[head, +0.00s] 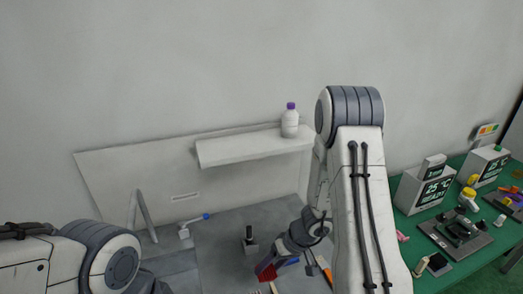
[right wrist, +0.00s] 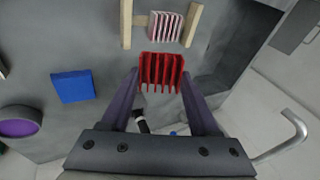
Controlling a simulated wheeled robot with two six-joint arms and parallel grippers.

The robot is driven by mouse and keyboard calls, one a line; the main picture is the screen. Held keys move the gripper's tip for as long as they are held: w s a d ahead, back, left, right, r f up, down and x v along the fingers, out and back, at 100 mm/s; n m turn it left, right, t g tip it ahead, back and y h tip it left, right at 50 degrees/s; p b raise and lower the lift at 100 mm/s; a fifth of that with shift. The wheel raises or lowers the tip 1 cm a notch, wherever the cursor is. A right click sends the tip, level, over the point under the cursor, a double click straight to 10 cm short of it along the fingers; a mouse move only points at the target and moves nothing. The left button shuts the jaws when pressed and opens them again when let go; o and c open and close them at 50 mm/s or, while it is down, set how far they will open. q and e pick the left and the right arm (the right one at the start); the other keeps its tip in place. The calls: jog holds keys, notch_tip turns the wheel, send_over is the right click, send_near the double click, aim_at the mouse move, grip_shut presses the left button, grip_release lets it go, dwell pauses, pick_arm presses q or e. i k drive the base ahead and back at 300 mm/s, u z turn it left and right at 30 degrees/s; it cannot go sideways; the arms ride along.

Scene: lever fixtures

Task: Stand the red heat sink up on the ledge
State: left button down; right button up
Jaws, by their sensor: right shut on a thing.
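The red heat sink (right wrist: 161,68) is between the fingertips of my right gripper (right wrist: 160,78), which is shut on it. Its fins show as ridges pointing down in the right wrist view. In the head view the heat sink (head: 266,271) is a small red patch low in the picture, beside my right gripper (head: 273,264), partly hidden by the arm. The ledge (head: 250,150) is a pale shelf on the wall, above and behind the gripper. My left arm enters at lower left, but its gripper is out of view.
A white bottle with a purple cap (head: 290,123) stands near the ledge's right end; the rest is clear. A paler finned block (right wrist: 165,26) lies between wooden strips. A blue block (right wrist: 72,87) lies nearby. A green bench (head: 450,250) with instruments stands at right.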

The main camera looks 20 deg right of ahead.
aim_at(218, 148)
jog(key=k, duration=0.7)
jog(key=z, duration=1.5)
jog(key=i, duration=0.9)
jog(key=u, duration=2.3)
